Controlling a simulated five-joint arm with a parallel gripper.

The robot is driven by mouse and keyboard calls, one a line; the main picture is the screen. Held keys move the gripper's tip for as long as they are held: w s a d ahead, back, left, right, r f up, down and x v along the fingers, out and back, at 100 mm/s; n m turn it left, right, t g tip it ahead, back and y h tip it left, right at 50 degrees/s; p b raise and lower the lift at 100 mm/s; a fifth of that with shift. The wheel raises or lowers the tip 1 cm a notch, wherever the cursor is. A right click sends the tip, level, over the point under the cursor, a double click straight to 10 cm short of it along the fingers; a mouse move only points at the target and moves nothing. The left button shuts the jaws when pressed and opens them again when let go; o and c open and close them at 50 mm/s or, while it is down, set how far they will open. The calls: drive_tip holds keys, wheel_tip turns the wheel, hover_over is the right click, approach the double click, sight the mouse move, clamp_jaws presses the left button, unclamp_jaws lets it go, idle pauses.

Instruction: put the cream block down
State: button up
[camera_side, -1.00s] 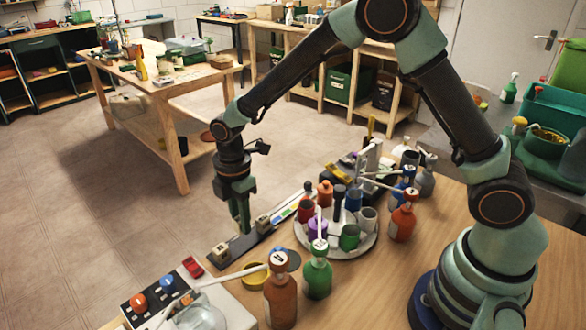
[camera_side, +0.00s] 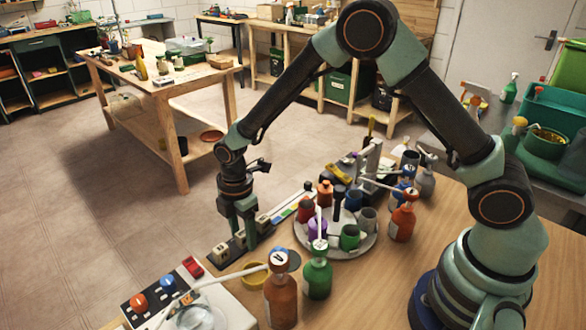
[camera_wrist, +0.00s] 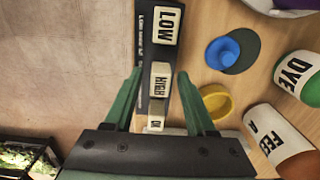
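Several cream blocks stand in a row on a dark strip (camera_wrist: 146,62).
In the side view, a round tray (camera_side: 345,253) of coloured pots, an orange bottle (camera_side: 281,298) and a green bottle (camera_side: 317,277) stand close by.

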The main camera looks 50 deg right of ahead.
sight(242, 233)
wheel_tip(242, 233, up, 11)
drive_tip(key=s+d+r+m+t, duration=0.5)
drive_tip(key=s+d+r+m, duration=0.8)
drive_tip(key=m, duration=0.3)
drive_tip(key=shift+d+r+m, duration=0.15)
drive_tip(key=shift+r+m, duration=0.05)
drive_tip(key=shift+m, duration=0.1)
drive_tip(key=shift+o, duration=0.5)
drive_tip(key=shift+s+d+f+m+t, duration=0.15)
drive_tip(key=shift+s+d+m+t, duration=0.2)
drive_tip(key=shift+s+m, duration=0.25)
drive_tip(key=shift+w, duration=0.15)
